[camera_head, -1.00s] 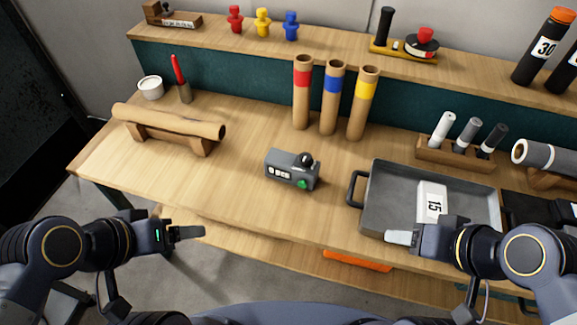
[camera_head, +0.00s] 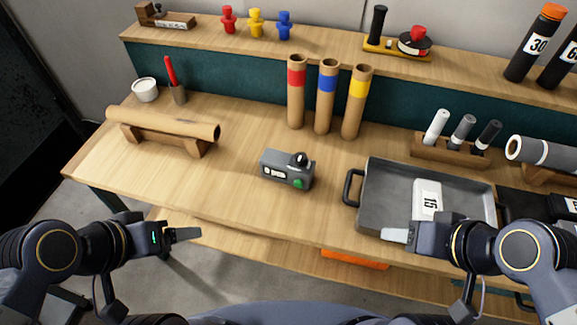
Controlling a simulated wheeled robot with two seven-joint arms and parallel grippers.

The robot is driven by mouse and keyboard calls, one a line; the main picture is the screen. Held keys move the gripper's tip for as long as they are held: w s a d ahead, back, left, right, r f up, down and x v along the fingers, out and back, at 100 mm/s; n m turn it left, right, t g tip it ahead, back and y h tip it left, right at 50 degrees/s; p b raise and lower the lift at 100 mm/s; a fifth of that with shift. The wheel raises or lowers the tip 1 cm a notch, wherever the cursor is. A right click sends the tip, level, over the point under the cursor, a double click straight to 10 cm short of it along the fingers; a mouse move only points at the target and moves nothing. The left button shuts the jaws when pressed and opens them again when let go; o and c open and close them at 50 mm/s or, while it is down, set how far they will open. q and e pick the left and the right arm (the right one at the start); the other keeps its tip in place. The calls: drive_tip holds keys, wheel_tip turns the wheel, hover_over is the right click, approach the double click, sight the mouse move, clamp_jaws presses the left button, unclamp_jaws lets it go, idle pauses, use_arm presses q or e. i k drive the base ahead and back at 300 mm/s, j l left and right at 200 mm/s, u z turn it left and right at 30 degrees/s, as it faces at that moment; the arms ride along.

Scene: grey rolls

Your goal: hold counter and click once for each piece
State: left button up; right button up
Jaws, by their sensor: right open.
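The counter (camera_head: 287,170) is a small grey box with a number window, a black knob on top and a green button on its front. It stands upright on the middle of the bench, with nothing touching it. My left gripper (camera_head: 184,235) is in front of the bench's left part, below and left of the counter; its finger is seen edge-on, so its opening does not show. A white card marked 15 (camera_head: 428,200) is in the tray.
Tubes banded red, blue and yellow (camera_head: 326,97) stand behind the counter. A brown roll (camera_head: 165,124) lies on a wooden cradle at left. A rack of small rolls (camera_head: 450,148) and a grey roll (camera_head: 545,152) are at right. The bench around the counter is clear.

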sight(298, 183)
drive_tip(key=j+z, duration=0.15)
drive_tip(key=z, duration=0.3)
drive_tip(key=j+z, duration=0.1)
drive_tip(key=z, duration=0.3)
drive_tip(key=k+j+z, duration=0.1)
drive_tip(key=z, duration=0.35)
drive_tip(key=j+z, duration=0.15)
drive_tip(key=z, duration=0.25)
drive_tip(key=k+j, duration=0.1)
drive_tip(key=j, duration=0.25)
drive_tip(key=k+j, duration=0.1)
drive_tip(key=j, duration=0.25)
drive_tip(key=k+j, duration=0.1)
drive_tip(key=j, duration=0.25)
